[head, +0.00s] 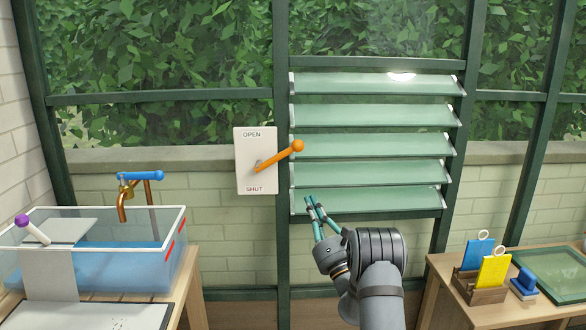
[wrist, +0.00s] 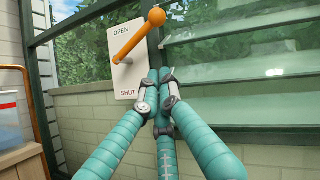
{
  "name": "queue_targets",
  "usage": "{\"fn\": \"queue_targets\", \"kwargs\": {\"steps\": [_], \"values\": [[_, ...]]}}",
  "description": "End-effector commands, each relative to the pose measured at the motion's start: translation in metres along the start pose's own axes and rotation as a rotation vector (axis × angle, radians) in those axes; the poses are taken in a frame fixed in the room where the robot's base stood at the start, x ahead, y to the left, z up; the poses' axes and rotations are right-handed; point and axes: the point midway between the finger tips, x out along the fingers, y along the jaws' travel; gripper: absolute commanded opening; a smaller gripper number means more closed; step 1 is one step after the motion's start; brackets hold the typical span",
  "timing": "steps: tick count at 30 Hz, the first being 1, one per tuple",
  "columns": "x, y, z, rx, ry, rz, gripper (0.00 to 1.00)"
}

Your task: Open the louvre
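The louvre (head: 372,144) is a stack of several green glass slats in a dark green frame, tilted, with narrow gaps between them. Its slats also show at the right of the wrist view (wrist: 245,57). Left of it a white plate (head: 248,180) reads OPEN at the top and SHUT at the bottom. An orange lever (head: 278,156) with a ball knob sticks out from the plate, pointing right and slightly up. My gripper (head: 311,202) is below and right of the lever, apart from it. In the wrist view its teal fingers (wrist: 160,76) meet at the tips, holding nothing visible.
A clear tank of water (head: 185,235) stands on the left bench, under a brass tap with a blue handle (head: 140,176). A right-hand bench holds a wooden holder with cards (head: 480,288), a blue object (head: 524,284) and a green tray (head: 550,290).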

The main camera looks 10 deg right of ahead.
Motion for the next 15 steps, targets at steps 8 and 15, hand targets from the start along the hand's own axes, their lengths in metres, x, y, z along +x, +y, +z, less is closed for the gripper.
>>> {"fn": "queue_targets", "kwargs": {"steps": [8, 15], "values": [[0.053, -0.001, 0.004, -0.004, -0.004, 0.002, 0.00], [0.098, 0.000, 0.006, -0.002, -0.004, 0.002, 0.00]]}}
